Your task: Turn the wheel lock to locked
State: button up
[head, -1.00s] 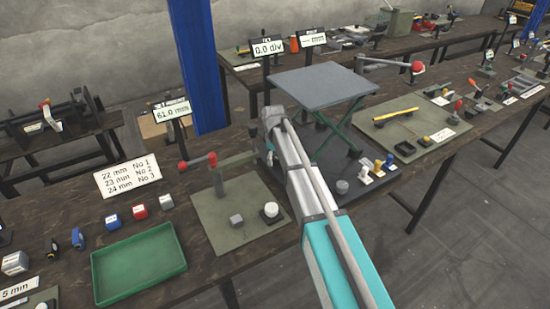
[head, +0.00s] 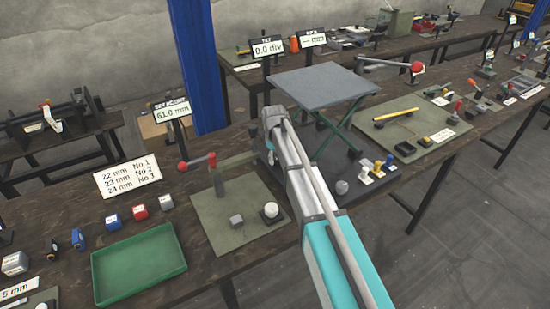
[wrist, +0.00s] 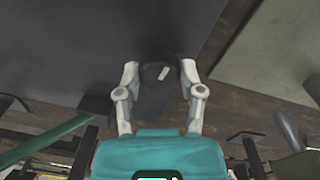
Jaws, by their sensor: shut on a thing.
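The wheel lock, a dark round knob (wrist: 153,82) with a pale pointer mark, sits between the fingertips in the wrist view. My gripper (wrist: 159,70) is shut on it, one finger at each side. The pale mark is tilted, its upper end leaning right. No locked or unlocked label is readable. In the head view my own arm hides the gripper and the knob. A lift table with a grey top (head: 322,84) and green crossed legs stands just beyond my arm.
A red-ended lever press (head: 216,180) on a green mat is left of my arm. A green tray (head: 140,264) lies at front left. Small blocks and yellow-marked parts (head: 378,168) stand right of my arm. Sign posts stand behind.

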jog(key=m, duration=0.6)
jog(key=shift+s+a+m, duration=0.1)
jog(key=shift+m, duration=0.3)
jog(key=m, duration=0.6)
jog(key=shift+m+g, duration=0.3)
jog(key=o, duration=1.2)
jog(key=shift+c, duration=0.2)
